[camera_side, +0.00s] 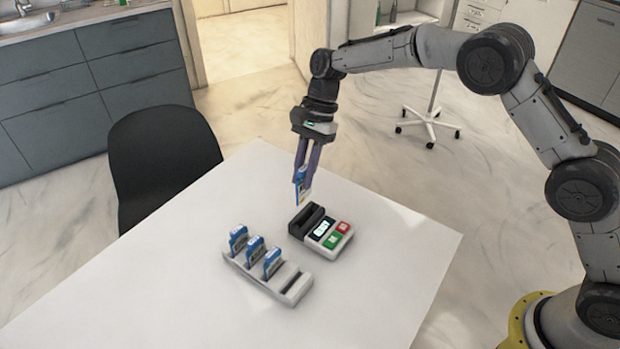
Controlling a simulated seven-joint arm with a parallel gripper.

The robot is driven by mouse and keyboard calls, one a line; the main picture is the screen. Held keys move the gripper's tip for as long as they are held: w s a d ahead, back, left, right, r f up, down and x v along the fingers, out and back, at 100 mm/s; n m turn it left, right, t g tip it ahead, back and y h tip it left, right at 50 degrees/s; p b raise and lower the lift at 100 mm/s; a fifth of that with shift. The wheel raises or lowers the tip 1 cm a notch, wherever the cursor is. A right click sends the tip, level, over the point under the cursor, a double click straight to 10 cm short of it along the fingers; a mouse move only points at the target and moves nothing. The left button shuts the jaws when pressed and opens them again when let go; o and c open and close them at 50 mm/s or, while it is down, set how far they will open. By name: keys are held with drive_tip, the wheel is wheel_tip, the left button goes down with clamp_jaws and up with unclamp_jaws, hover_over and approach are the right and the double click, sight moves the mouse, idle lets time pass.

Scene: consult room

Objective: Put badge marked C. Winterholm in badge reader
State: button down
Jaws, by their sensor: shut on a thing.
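My gripper (308,172) is shut on a blue and white badge (302,196) and holds it upright above the table. The badge is too small to read, so I cannot tell the name on it. The badge reader (321,231) stands on the table just below and to the right of the held badge. It has a dark slot part (306,219) at its left, a lit display, and a green and a red button. The held badge is close to the slot part in the picture; I cannot tell the exact gap.
A white badge rack (290,291) sits on the table in front of the reader. It holds three blue badges (254,249), and its right-end slot is empty. The white table (150,290) is otherwise clear. A black chair (160,160) stands at its far left edge.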

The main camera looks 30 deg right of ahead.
sight(308, 196)
drive_tip(key=shift+d+f, duration=0.35)
drive_tip(key=shift+f, duration=2.2)
drive_tip(key=shift+f, duration=2.15)
idle(0.9)
drive_tip(key=shift+c, duration=2.4)
unclamp_jaws()
drive_tip(key=shift+r, duration=3.5)
